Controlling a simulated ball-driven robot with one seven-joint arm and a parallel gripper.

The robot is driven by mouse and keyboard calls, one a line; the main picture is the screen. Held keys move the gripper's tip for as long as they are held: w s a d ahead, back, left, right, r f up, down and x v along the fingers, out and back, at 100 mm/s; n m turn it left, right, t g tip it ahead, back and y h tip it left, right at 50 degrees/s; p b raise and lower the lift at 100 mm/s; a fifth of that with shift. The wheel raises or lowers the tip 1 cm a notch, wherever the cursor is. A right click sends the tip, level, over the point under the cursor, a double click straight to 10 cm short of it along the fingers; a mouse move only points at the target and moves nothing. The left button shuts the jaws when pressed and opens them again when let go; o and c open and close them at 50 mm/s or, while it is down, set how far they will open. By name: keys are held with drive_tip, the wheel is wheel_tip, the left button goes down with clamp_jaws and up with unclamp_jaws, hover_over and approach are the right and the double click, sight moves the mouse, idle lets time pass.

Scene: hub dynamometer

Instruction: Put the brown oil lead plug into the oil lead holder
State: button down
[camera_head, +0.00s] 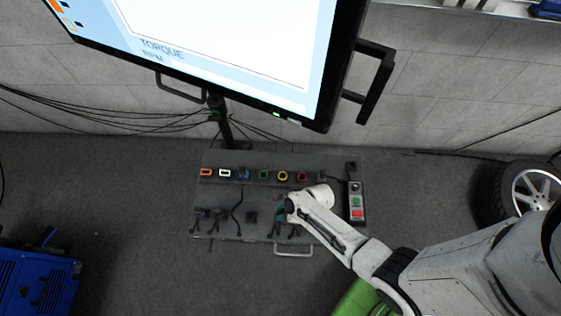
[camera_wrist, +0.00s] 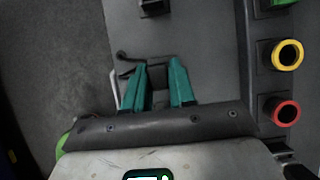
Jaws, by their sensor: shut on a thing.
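My gripper (camera_wrist: 160,66) has two teal fingers, shut on a dark thing between them that looks like a lead plug. Its brown colour cannot be made out. In the head view my gripper (camera_head: 281,212) is over the lower right part of the grey panel (camera_head: 265,192), near its front edge. A dark curved lead (camera_wrist: 124,57) lies by the left finger. A row of coloured sockets, among them a yellow ring (camera_head: 283,176) and a red one (camera_head: 302,177), runs along the panel's upper part. No holder is clearly marked as the oil lead's.
Dark plugs with leads (camera_head: 204,214) sit at the panel's lower left. A control box with green and red buttons (camera_head: 356,202) stands at its right. A large monitor (camera_head: 230,45) hangs above. A wheel (camera_head: 530,188) is at the right, a blue machine (camera_head: 38,275) at lower left.

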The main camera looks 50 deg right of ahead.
drive_tip(key=shift+f+b, duration=0.55)
drive_tip(key=shift+f, duration=0.2)
drive_tip(key=c, duration=0.8)
unclamp_jaws()
drive_tip(key=shift+c, duration=0.2)
drive_tip(key=shift+r, duration=0.1)
drive_tip(key=p+v, duration=0.2)
drive_tip(key=v, duration=0.8)
drive_tip(key=shift+r, duration=0.3)
drive_tip(key=shift+s+d, duration=0.1)
drive_tip(key=shift+s, duration=0.05)
drive_tip(key=s+d+r+n+g+h+b, duration=0.1)
drive_tip(key=s+r+n+h, duration=0.1)
drive_tip(key=r+n, duration=0.8)
drive_tip(key=s+d+r+n+g+h+b, duration=0.1)
drive_tip(key=s+r+n+g, duration=0.1)
drive_tip(key=r+n, duration=0.8)
drive_tip(key=s+n, duration=0.1)
drive_tip(key=n, duration=0.6)
drive_tip(key=shift+s+n+g+h, duration=0.3)
drive_tip(key=shift+n+h, duration=0.1)
